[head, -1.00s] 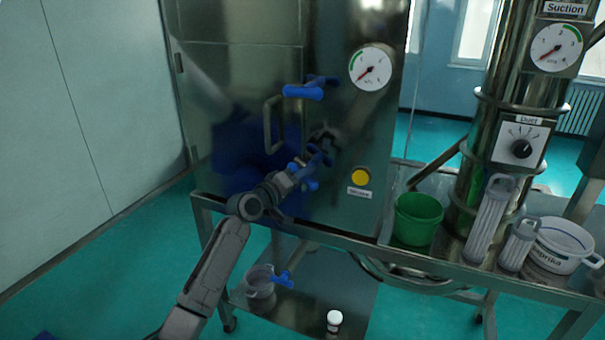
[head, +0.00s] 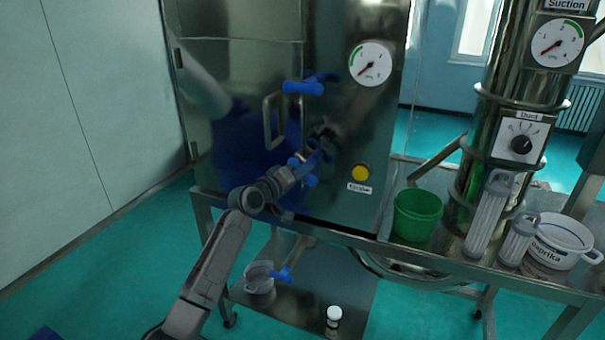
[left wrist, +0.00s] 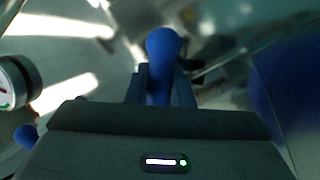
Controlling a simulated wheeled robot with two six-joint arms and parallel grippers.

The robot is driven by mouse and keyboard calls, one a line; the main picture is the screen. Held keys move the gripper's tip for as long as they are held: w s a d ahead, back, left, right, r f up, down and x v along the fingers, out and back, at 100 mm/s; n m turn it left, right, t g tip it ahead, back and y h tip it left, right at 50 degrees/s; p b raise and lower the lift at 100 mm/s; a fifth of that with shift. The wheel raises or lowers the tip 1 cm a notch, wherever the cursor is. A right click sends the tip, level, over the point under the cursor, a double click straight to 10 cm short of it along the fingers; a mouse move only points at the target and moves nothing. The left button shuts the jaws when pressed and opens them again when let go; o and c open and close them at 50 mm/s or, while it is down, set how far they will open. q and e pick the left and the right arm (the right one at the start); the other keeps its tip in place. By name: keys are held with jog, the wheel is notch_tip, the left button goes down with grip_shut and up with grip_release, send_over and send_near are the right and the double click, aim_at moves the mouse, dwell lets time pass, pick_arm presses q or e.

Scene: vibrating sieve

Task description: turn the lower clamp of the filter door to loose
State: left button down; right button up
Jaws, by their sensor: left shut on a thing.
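The filter door is the shiny steel front (head: 235,75) of the cabinet, with a bar handle (head: 271,122). The upper clamp (head: 303,87) is blue, and its grip lies roughly level. The lower clamp (head: 310,180) is also blue, below and right of the bar handle, partly hidden by my left gripper (head: 312,160). In the left wrist view, a rounded blue grip (left wrist: 162,48) stands between the two fingers of the left gripper (left wrist: 162,85), which are shut on it. The clamp's exact angle is hard to tell. My right gripper does not show.
A gauge (head: 371,63) and a yellow button (head: 360,173) sit right of the clamps. A green bucket (head: 418,215), filter cartridges (head: 490,215) and a white pot (head: 558,250) stand on the steel table. A small jar (head: 333,317) is on the lower shelf.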

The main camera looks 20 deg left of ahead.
pick_arm(q)
jog(key=shift+m+g, duration=0.4)
jog(key=shift+m, duration=0.6)
jog(key=shift+m+g+y, duration=0.3)
jog(key=shift+m+y, duration=0.3)
jog(key=shift+m, duration=0.5)
jog(key=m+y+p, duration=0.1)
jog(key=m, duration=0.2)
jog(key=shift+g, duration=0.4)
jog(key=shift+m+y, duration=0.4)
jog(key=shift+m, duration=0.2)
jog(key=c, duration=1.3)
grip_release()
